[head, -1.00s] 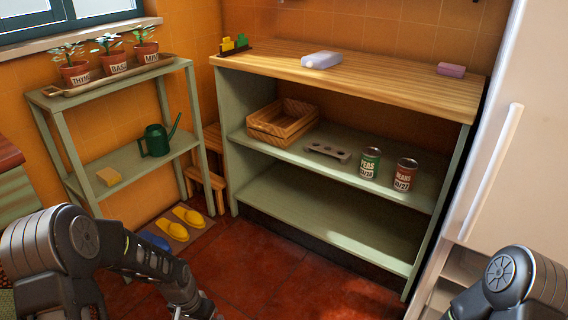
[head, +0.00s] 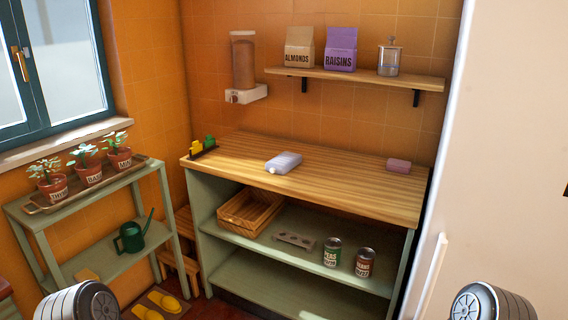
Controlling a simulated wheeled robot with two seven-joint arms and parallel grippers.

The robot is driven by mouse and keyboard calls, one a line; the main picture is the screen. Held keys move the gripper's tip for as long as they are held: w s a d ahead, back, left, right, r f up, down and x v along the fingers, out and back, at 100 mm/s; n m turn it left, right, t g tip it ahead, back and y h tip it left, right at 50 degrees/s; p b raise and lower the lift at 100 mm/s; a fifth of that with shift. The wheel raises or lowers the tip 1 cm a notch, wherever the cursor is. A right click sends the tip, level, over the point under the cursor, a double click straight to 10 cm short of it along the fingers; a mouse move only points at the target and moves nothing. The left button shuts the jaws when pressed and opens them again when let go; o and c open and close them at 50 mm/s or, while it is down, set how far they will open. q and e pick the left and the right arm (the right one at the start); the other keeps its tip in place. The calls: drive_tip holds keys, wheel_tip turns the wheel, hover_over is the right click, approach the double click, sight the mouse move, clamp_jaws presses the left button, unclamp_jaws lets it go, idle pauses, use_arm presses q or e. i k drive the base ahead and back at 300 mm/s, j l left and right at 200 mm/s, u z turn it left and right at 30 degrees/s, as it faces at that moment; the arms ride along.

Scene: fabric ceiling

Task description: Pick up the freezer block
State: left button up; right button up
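A pale lavender-white flat block with a small cap-like end (head: 284,162) lies on the wooden counter top (head: 340,185), left of its middle. It looks like the freezer block. A smaller purple block (head: 398,165) lies near the counter's right end; I cannot tell what it is. Only rounded parts of my two arms show at the bottom edge. Neither gripper is in view, and nothing touches the pale block.
A small rack with yellow and green items (head: 203,147) stands at the counter's left end. A wall shelf (head: 355,80) holds bags and a jar above. Below are a wooden crate (head: 250,212) and cans (head: 332,251). A white fridge-like front (head: 495,150) borders the right. Counter space around the block is clear.

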sight(283, 162)
drive_tip(key=i+j+z, duration=0.1)
drive_tip(key=z, duration=0.95)
drive_tip(key=j+z, duration=0.35)
drive_tip(key=j, duration=0.25)
drive_tip(key=j+z, duration=0.35)
drive_tip(key=j, duration=0.25)
drive_tip(key=j+z, duration=0.35)
drive_tip(key=j, duration=0.65)
drive_tip(key=k+j, duration=0.15)
drive_tip(key=j, duration=0.6)
drive_tip(key=k+z, duration=0.05)
